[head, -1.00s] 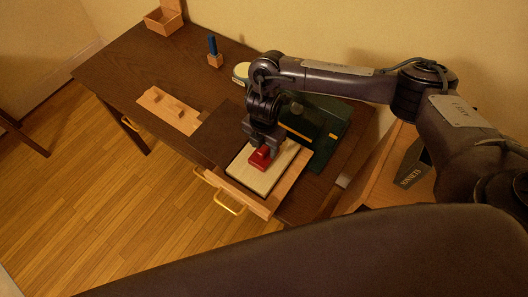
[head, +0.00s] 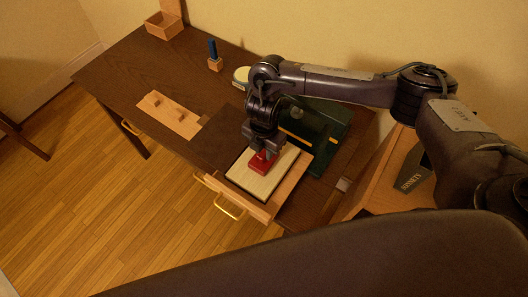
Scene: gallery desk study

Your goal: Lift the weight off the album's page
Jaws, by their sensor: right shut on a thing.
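The red weight (head: 262,164) sits on, or just above, the album's pale cream page (head: 248,182), near its middle. I cannot tell whether there is a gap beneath it. The album lies toward the desk's front edge, over a drawer-like wooden front. My right gripper (head: 262,154) reaches down from above and is shut on the weight's upper part, hiding some of it and the page behind. My left gripper is not in view.
A wooden block board (head: 170,115), a blue-topped holder (head: 214,60) and a wooden box (head: 163,27) are on the desk (head: 125,75). The desk's left part is mostly clear.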

